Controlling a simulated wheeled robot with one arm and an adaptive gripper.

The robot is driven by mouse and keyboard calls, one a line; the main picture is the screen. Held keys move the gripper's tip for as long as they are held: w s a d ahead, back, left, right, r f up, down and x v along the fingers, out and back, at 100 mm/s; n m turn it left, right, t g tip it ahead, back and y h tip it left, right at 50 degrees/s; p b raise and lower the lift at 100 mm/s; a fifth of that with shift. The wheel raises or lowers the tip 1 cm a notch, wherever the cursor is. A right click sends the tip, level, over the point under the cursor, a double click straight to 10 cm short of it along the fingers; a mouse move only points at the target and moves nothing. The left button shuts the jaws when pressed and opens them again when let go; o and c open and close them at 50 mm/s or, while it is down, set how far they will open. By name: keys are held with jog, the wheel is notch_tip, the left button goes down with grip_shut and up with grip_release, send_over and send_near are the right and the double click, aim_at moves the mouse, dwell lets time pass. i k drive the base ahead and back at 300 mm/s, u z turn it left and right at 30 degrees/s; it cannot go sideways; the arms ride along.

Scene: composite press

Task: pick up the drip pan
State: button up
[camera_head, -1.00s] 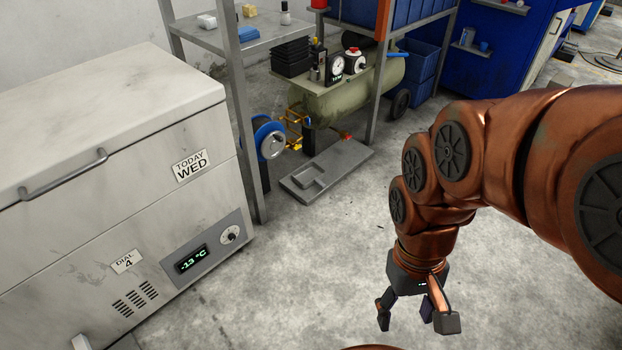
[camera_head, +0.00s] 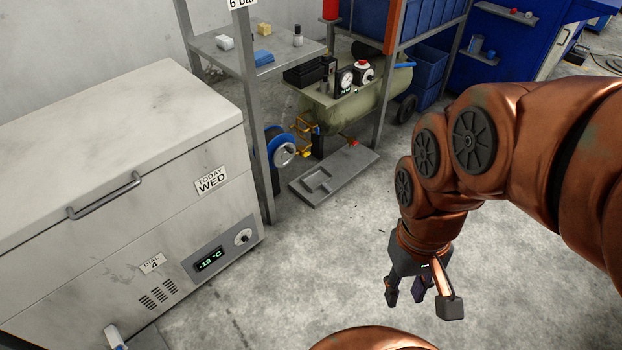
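A flat grey metal tray with a small square recess (camera_head: 345,172) lies on the floor in front of the compressor, at the upper middle of the view. It looks like the drip pan, though I cannot be sure. My gripper (camera_head: 421,297) hangs fingers down at the lower right, well to the near side of the tray. Its fingers are spread apart and nothing shows between them. The gripper is empty and touches nothing.
A white chest freezer (camera_head: 120,200) fills the left. A green compressor (camera_head: 355,105) stands behind the tray, with a blue hose reel (camera_head: 281,150) beside it. Metal shelf posts (camera_head: 262,130) rise close to the tray's left. The concrete floor (camera_head: 300,265) between is clear.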

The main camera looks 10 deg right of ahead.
aim_at(317, 178)
jog(key=u, duration=0.45)
jog(key=i, duration=2)
jog(key=z, duration=0.3)
